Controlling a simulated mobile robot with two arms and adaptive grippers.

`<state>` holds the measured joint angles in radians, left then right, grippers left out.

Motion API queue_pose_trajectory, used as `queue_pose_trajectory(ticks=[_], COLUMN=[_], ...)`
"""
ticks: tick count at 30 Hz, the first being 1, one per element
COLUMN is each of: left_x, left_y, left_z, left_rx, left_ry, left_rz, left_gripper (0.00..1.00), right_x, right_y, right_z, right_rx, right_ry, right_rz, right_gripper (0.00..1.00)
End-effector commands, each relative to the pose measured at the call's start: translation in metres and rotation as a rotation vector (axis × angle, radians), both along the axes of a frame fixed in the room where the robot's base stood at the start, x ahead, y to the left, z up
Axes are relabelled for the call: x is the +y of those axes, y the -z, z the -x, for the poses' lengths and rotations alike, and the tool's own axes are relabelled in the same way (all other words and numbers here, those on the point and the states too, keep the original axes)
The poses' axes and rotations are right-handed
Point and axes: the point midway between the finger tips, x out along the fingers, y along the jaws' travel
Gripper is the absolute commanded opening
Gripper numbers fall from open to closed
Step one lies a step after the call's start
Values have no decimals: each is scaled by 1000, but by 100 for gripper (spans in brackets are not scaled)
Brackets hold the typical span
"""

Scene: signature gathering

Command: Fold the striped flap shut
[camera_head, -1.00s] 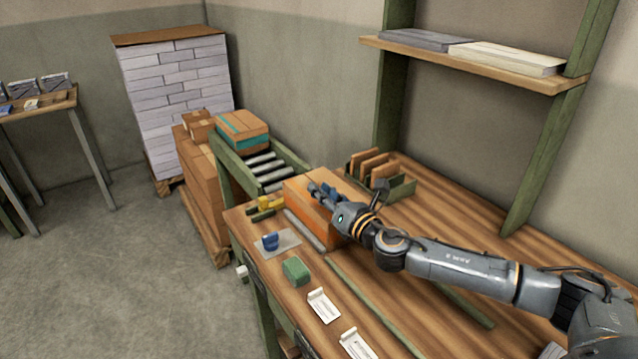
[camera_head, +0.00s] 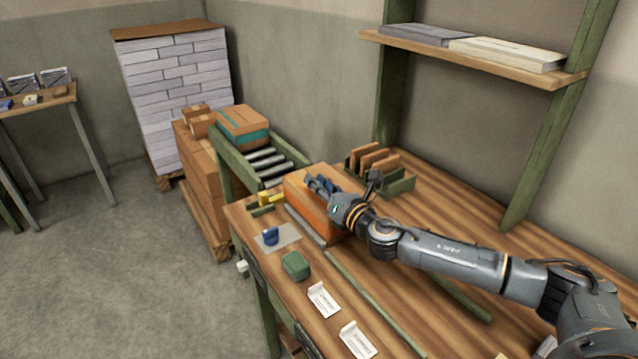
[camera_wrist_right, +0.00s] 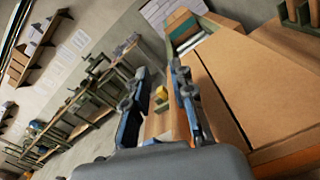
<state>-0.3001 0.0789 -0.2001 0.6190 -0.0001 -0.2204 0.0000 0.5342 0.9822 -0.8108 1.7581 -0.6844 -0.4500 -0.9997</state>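A cardboard box with an orange side (camera_head: 312,217) stands on the workbench. Its brown top (camera_head: 337,176) also shows in the wrist view as a broad flat panel (camera_wrist_right: 262,85) and a narrower panel (camera_wrist_right: 216,108), with a dark seam between them. I cannot make out stripes on any flap. My right gripper (camera_head: 312,182) is over the near left part of the box top. In the wrist view its two blue fingers (camera_wrist_right: 155,80) are apart, with the right finger overlapping the box's edge in the picture; contact is unclear. My left gripper is out of view.
A roller conveyor (camera_head: 269,166) is beyond the box. A rack with brown dividers (camera_head: 401,184) stands behind.

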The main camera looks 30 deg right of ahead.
Motion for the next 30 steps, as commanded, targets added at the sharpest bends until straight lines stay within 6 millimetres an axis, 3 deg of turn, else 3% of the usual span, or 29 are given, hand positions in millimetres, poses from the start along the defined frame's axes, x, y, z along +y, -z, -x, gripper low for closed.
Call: queue_pose_trajectory(ticks=[11, 24, 30], left_x=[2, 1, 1], left_y=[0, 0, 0], left_z=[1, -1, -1], left_rx=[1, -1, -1], left_ry=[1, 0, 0], left_rz=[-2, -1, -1], left_gripper=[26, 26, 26], right_x=[-1, -13, -16], right_y=[1, 2, 2], right_z=[7, 87, 110], right_rx=[2, 5, 3], right_ry=[0, -1, 1], right_rz=[1, 4, 2], right_gripper=[26, 26, 26])
